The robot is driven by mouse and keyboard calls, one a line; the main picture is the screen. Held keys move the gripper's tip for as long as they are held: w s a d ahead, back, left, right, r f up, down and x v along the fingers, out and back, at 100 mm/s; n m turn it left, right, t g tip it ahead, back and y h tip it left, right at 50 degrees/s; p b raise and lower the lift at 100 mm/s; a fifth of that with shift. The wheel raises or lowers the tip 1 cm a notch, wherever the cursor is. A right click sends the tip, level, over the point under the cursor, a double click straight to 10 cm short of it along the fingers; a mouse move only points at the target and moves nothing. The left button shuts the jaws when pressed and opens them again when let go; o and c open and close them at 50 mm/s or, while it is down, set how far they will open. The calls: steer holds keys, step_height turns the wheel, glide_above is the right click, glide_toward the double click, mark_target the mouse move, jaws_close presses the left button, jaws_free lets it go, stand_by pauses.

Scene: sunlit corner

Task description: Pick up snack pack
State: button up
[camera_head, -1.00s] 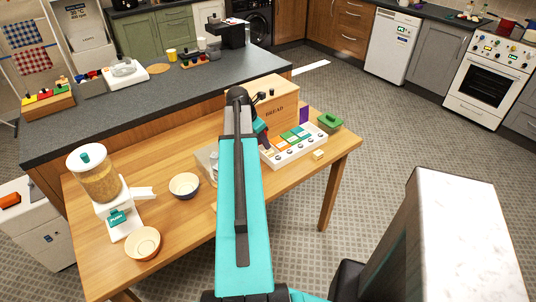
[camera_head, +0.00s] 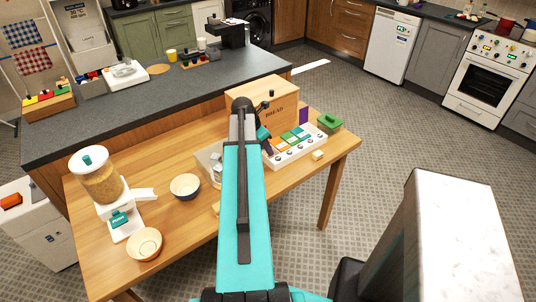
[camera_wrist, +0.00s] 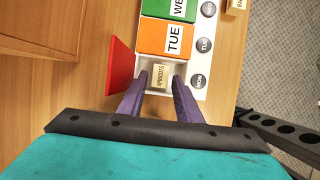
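A small cream snack pack labelled APRICOTS (camera_wrist: 159,76) sits in the open MON compartment of a white weekday box (camera_wrist: 199,83). The compartment's red lid (camera_wrist: 120,72) stands open on the left. My gripper (camera_wrist: 161,80) is open, its two purple fingers on either side of the pack, with small gaps showing. In the head view the weekday box (camera_head: 301,153) is on the wooden table, and my gripper (camera_head: 262,134) is at its left end, partly hidden by my arm. A second small pack (camera_head: 318,155) lies on the table before the box; its edge shows in the wrist view (camera_wrist: 237,4).
A wooden bread box (camera_head: 275,104) stands behind the weekday box. A green lidded pot (camera_head: 328,123) is at its right end. A clear container (camera_head: 209,165), bowls (camera_head: 185,186) and a cereal dispenser (camera_head: 101,185) stand to the left.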

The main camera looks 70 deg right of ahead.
steer(key=shift+x, duration=1.1)
jaws_close()
steer(key=shift+r, duration=0.1)
step_height(320, 180, up, 10)
steer(key=b, duration=0.1)
steer(key=shift+b, duration=0.4)
steer(key=shift+d, duration=0.1)
stand_by(0.7)
